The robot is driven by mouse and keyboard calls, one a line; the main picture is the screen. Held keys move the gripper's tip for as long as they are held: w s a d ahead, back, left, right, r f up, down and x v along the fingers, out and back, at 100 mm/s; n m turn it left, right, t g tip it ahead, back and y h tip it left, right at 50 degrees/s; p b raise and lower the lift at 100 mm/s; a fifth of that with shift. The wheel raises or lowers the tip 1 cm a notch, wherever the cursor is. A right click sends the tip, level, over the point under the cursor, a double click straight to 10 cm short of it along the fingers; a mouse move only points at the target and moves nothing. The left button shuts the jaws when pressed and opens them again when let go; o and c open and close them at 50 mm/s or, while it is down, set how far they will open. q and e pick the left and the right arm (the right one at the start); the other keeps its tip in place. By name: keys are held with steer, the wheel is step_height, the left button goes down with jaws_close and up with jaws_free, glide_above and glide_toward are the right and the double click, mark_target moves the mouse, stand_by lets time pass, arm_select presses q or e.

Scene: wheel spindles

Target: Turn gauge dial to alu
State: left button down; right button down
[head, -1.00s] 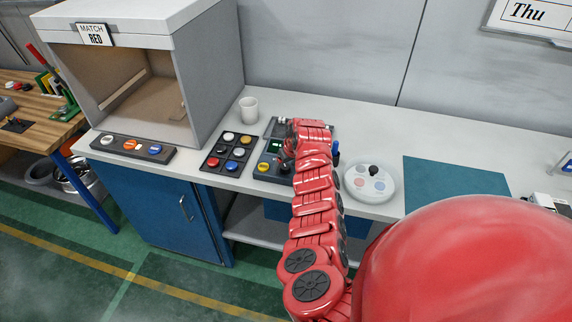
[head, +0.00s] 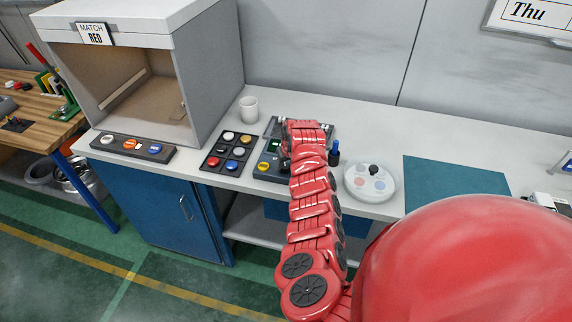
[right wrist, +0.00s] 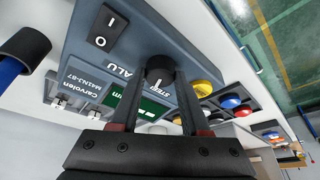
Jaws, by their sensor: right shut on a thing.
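The grey gauge (right wrist: 195,52) fills the middle of the right wrist view, with "ALU" and "STEEL" labels and a green display (right wrist: 148,109). Its black dial (right wrist: 160,68) carries a white mark, which appears to be on the STEEL side. My right gripper (right wrist: 160,80) is shut on the dial, one finger on each side. In the head view the gauge (head: 264,172) stands on the bench, largely covered by my right arm, and the dial cannot be made out. My left gripper is out of view.
A black rocker switch (right wrist: 107,33) and a yellow button (right wrist: 207,88) flank the dial.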

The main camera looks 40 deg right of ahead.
steer(key=shift+w+a+m+h, duration=0.1)
steer(key=shift+m+h, duration=0.3)
steer(key=shift+m, duration=0.5)
steer(key=shift+f+m+h+b, duration=0.15)
steer(key=shift+m+h+b, duration=0.15)
steer(key=shift+m+b, duration=0.65)
steer(key=m+g+h+b, duration=0.1)
steer(key=m+b, duration=0.3)
steer(key=b, duration=0.1)
steer(key=shift+w, duration=0.1)
steer(key=shift+a+m+g+h+b, duration=0.1)
steer(key=shift+m+g+h+b, duration=0.2)
steer(key=shift+m+g+b, duration=0.85)
steer(key=shift+r+t+b, duration=0.2)
steer(key=shift+t+b, duration=0.35)
steer(key=shift+c, duration=1.9)
jaws_free()
